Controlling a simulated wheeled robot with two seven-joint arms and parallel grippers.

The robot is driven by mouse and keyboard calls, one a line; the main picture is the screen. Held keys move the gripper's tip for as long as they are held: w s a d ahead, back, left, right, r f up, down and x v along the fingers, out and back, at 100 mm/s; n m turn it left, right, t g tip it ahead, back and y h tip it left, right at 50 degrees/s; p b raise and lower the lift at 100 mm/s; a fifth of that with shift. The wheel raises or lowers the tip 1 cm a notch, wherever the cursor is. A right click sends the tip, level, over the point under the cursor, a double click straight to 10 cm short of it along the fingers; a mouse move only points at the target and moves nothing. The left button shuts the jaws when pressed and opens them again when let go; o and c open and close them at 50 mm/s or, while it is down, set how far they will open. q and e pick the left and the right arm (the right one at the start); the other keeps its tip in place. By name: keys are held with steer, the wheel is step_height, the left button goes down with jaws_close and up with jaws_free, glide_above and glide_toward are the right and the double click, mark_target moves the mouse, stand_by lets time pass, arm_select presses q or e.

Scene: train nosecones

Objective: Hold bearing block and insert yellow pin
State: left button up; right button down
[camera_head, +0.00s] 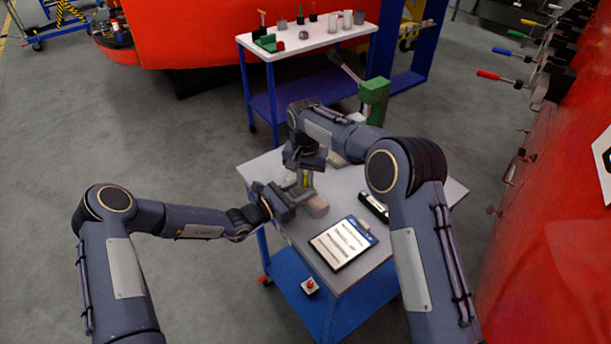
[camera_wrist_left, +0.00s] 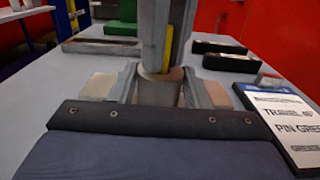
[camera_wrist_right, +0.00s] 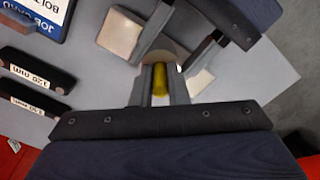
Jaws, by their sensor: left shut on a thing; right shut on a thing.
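The bearing block, a grey-beige round piece, sits between the fingers of my left gripper (camera_wrist_left: 160,98) in the left wrist view; its near face (camera_wrist_left: 157,88) shows there. My left gripper is shut on it, low over the table. The yellow pin (camera_wrist_left: 168,45) stands upright in my right gripper, directly above the block. The pin (camera_wrist_right: 160,80) also shows between the fingers of my right gripper (camera_wrist_right: 163,92) in the right wrist view. In the head view the pin (camera_head: 306,181) is small under the right gripper. I cannot tell whether its tip is inside the block.
A clipboard (camera_head: 342,243) lies on the work table (camera_head: 270,163) at the front. Dark labelled blocks (camera_wrist_right: 35,70) lie nearby. A green post (camera_head: 374,98) stands at the back. A second table (camera_head: 320,42) with small parts stands behind. A red wall (camera_head: 540,220) is at the right.

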steer(key=shift+f, duration=0.15)
steer(key=c, duration=1.3)
jaws_free()
steer(key=shift+f, duration=0.1)
steer(key=shift+c, duration=0.2)
step_height(320, 180, up, 12)
arm_select(q)
steer(key=o, duration=1.4)
steer(key=shift+o, duration=0.2)
